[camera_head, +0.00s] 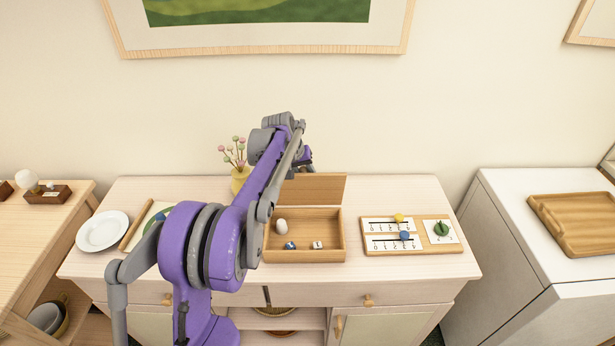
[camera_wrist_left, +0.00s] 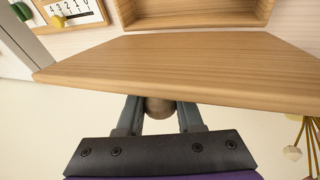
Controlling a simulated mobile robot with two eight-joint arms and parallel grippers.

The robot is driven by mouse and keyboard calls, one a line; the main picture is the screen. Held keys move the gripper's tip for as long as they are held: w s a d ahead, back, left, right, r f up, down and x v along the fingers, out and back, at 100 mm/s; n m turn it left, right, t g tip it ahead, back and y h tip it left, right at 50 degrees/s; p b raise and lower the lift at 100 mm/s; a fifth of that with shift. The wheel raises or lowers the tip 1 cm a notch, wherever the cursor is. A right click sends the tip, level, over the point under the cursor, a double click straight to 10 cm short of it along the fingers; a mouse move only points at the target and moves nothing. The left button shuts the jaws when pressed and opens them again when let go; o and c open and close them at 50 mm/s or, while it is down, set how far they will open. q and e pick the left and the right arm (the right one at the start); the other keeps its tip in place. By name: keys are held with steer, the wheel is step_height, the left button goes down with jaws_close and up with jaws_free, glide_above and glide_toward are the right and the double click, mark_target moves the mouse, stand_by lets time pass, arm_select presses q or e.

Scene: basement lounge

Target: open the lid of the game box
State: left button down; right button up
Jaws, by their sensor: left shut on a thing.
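The wooden game box (camera_head: 339,236) stands on the cabinet with its lid (camera_head: 320,187) raised at the back and its inside showing. A white egg-shaped piece (camera_head: 281,226) and two dice, one blue (camera_head: 290,245) and one white (camera_head: 317,245), lie inside. My left gripper (camera_wrist_left: 160,110) is at the lid's free edge, shut on a round knob (camera_wrist_left: 160,106) between its fingers. The lid (camera_wrist_left: 180,68) fills the middle of the left wrist view, with the box (camera_wrist_left: 195,24) beyond it. In the head view my left arm hides the box's left side and part of the lid. My right gripper is out of view.
A scoring board (camera_head: 409,246) with yellow and blue pieces lies right of the box. A yellow vase (camera_head: 239,180) with flowers stands behind my arm. A white plate (camera_head: 102,231) is at the left. The wall (camera_head: 400,120) is close behind the lid.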

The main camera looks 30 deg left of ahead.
arm_select(q)
steer(key=c, duration=0.5)
jaws_free()
steer(key=shift+c, duration=0.2)
steer(key=v, duration=1.1)
steer(key=shift+s, duration=0.1)
